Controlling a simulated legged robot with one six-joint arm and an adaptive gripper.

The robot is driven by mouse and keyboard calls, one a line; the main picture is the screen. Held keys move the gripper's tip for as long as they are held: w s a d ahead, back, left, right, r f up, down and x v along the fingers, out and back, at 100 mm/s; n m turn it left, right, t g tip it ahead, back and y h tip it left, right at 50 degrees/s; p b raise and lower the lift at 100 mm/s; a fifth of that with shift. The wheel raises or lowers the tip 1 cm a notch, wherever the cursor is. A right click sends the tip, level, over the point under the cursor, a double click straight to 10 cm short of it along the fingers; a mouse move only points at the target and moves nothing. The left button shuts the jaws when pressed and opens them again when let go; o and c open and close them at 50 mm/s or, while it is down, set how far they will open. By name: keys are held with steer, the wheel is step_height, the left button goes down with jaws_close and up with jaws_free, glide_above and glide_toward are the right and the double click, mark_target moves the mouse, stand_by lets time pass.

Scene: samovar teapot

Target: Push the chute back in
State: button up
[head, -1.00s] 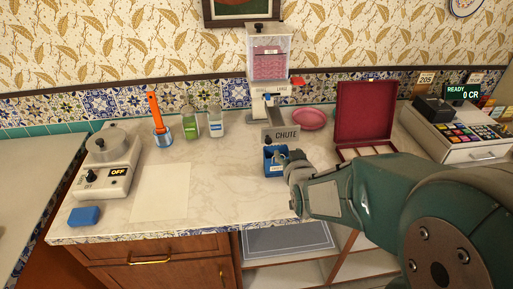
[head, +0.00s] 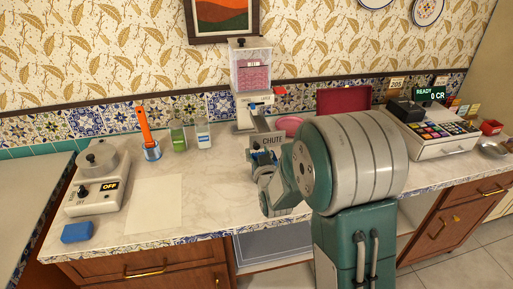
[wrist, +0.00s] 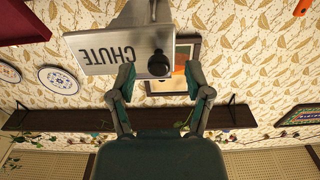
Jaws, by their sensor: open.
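The chute (head: 271,139), a grey part with a CHUTE label, sticks out from the foot of the white dispenser (head: 250,72) with pink contents at the back of the counter. In the wrist view the chute's label plate (wrist: 92,50) appears upside down, with a dark round knob (wrist: 159,64) at one end. My gripper (wrist: 160,76) is open, its fingertips on either side of the knob in that view; I cannot tell whether they touch it. In the head view my gripper (head: 262,160) is just below and in front of the chute, partly hidden by my arm.
A blue container near the gripper is mostly hidden. A pink plate (head: 289,124) and a dark red box (head: 343,99) stand to the right, partly behind my arm. A cash register (head: 435,130) is further right.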

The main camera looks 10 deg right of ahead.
mark_target(262, 128)
steer(key=shift+w+a, duration=0.15)
steer(key=shift+w, duration=0.35)
steer(key=shift+w+a, duration=0.15)
steer(key=shift+w, duration=0.35)
steer(key=shift+w+d, duration=0.1)
steer(key=shift+w, duration=0.05)
steer(key=shift+d, duration=0.4)
jaws_close()
steer(key=shift+a, duration=0.25)
steer(key=w, duration=0.8)
steer(key=shift+s, duration=0.1)
